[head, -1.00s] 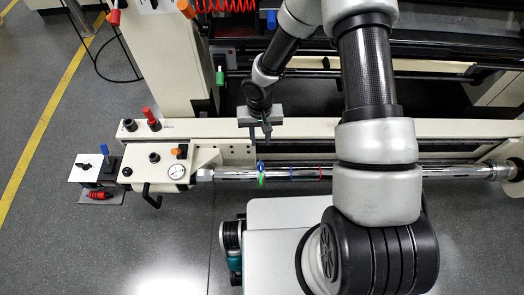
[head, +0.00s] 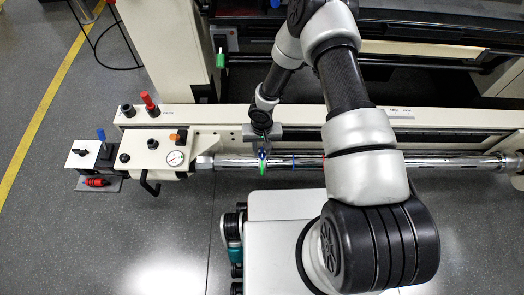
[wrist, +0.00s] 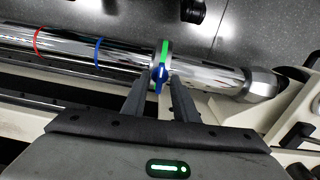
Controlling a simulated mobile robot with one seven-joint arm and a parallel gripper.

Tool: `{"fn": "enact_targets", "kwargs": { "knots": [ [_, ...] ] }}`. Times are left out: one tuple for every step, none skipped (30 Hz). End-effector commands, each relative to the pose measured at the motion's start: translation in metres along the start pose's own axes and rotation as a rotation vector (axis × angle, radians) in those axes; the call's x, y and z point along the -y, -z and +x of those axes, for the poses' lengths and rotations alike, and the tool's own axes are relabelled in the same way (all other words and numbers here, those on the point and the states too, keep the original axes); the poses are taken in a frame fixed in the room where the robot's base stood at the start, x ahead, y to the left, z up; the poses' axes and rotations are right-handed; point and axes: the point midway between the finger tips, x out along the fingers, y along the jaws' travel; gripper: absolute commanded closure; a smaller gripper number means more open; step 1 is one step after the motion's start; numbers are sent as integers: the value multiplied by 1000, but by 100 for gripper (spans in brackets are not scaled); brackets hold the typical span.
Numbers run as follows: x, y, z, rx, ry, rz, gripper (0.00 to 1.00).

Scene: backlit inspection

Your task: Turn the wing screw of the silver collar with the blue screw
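The silver collar (wrist: 153,52) sits around a shiny horizontal shaft (wrist: 205,72), with a green strip (wrist: 164,50) on it. Its blue wing screw (wrist: 159,74) points toward my gripper in the wrist view. In the head view the green strip (head: 262,169) shows just below my gripper (head: 263,148), with a bit of blue at the fingertips. My gripper (wrist: 161,77) is open, one finger on each side of the blue screw. There is a visible gap at the right finger; whether the left finger touches the screw is unclear.
Blue (wrist: 97,50) and red (wrist: 38,39) bands mark the shaft left of the collar in the wrist view. A cream housing with a dial gauge (head: 175,158) and knobs stands left in the head view. A small side plate holds a red item (head: 97,182).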

Motion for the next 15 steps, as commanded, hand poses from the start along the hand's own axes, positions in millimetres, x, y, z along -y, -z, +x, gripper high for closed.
{"fn": "enact_targets", "kwargs": {
  "knots": [
    [0, 0, 4, 0, 0, 1, 73],
    [0, 0, 5, 0, 0, 1, 73],
    [0, 0, 6, 0, 0, 1, 73],
    [0, 0, 6, 0, 0, 1, 73],
    [0, 0, 6, 0, 0, 1, 73],
    [0, 0, 6, 0, 0, 1, 73],
    [0, 0, 6, 0, 0, 1, 73],
    [0, 0, 6, 0, 0, 1, 73],
    [0, 0, 6, 0, 0, 1, 73],
    [0, 0, 6, 0, 0, 1, 73],
    [0, 0, 6, 0, 0, 1, 73],
    [0, 0, 6, 0, 0, 0, 80],
    [0, 0, 6, 0, 0, 0, 85],
    [0, 0, 6, 0, 0, 0, 90],
    [0, 0, 6, 0, 0, 0, 97]
  ]
}}
